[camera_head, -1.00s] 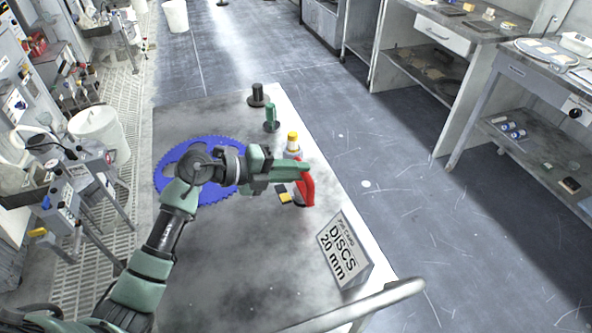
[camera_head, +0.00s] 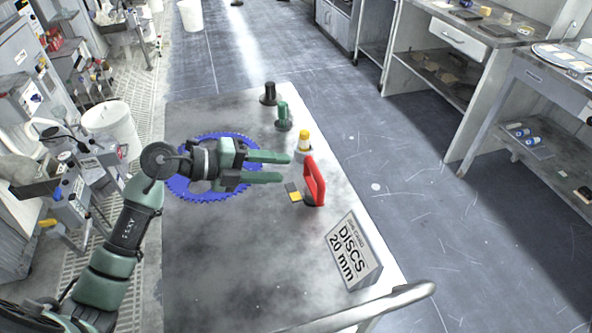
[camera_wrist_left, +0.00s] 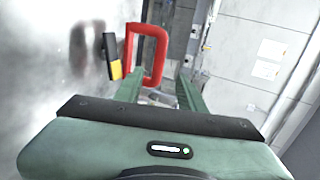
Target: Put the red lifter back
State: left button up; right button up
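The red lifter (camera_head: 314,182) stands on the grey table (camera_head: 230,265) near its right edge, its red loop handle upright. My left gripper (camera_head: 284,168) is open and empty. Its two green fingers point right, and their tips stop a little short of the lifter, apart from it in the head view. In the left wrist view the red handle (camera_wrist_left: 162,45) shows beyond the open fingers (camera_wrist_left: 160,88). The lifter's base is partly hidden there. My right gripper is not in view.
A yellow-topped piece (camera_head: 303,143), a green piece (camera_head: 283,118) and a black piece (camera_head: 269,95) stand behind. A blue toothed disc (camera_head: 205,198) lies under my arm. A "DISCS 20 mm" sign (camera_head: 352,255) stands in front.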

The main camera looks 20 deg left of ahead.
pick_arm(q)
jog(key=v, duration=0.4)
jog(key=shift+d, duration=0.1)
dwell(0.4)
